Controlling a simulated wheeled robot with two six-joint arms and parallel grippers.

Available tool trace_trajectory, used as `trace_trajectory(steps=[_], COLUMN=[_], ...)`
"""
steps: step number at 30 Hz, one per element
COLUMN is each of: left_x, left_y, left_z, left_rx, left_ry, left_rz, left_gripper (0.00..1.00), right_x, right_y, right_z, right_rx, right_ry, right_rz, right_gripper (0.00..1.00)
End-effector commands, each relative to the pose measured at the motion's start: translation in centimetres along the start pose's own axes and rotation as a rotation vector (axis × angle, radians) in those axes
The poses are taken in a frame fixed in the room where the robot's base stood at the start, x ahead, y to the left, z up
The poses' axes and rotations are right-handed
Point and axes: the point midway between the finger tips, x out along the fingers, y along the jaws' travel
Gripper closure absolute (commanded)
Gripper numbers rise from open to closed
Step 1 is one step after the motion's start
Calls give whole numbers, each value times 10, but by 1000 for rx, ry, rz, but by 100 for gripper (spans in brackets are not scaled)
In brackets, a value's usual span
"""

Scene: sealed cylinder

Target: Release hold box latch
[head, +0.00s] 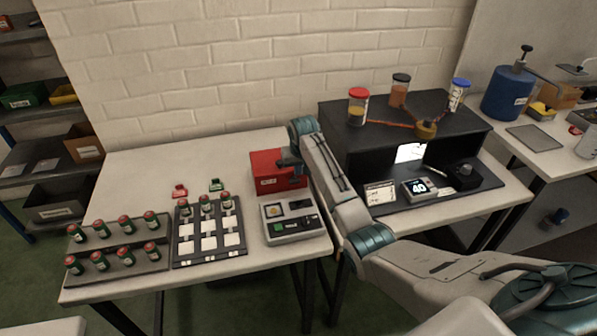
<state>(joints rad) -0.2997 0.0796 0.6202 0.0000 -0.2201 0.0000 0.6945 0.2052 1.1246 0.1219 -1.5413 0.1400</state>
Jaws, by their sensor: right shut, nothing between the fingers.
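A red box (265,183) with a white label on its front stands on the white table, behind a grey control panel (293,231). I take it to be the hold box; its latch is too small to make out. My right gripper (284,163) is shut and empty. It is in front of the red box's upper right part and hides some of it; I cannot tell whether they touch. My left gripper is out of view.
Left of the panel are a dark tray (183,250) with white squares and several capped vials, and a stepped rack (115,273) of vials. A red clip (180,191) and a green clip (216,185) lie behind. A black cabinet (372,138) stands right of my arm.

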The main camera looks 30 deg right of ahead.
Motion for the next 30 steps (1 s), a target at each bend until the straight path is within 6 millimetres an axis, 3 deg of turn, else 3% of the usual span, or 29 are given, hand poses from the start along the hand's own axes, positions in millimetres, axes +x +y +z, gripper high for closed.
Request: trace_trajectory(steps=[9,30], left_x=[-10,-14], left_y=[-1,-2], left_z=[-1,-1], left_rx=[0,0], left_ry=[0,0], left_rz=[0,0], left_gripper=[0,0], right_x=[25,26], right_y=[0,3], right_z=[8,8], right_rx=[0,16], right_ry=[0,0], right_rz=[0,-55], right_gripper=[100,100])
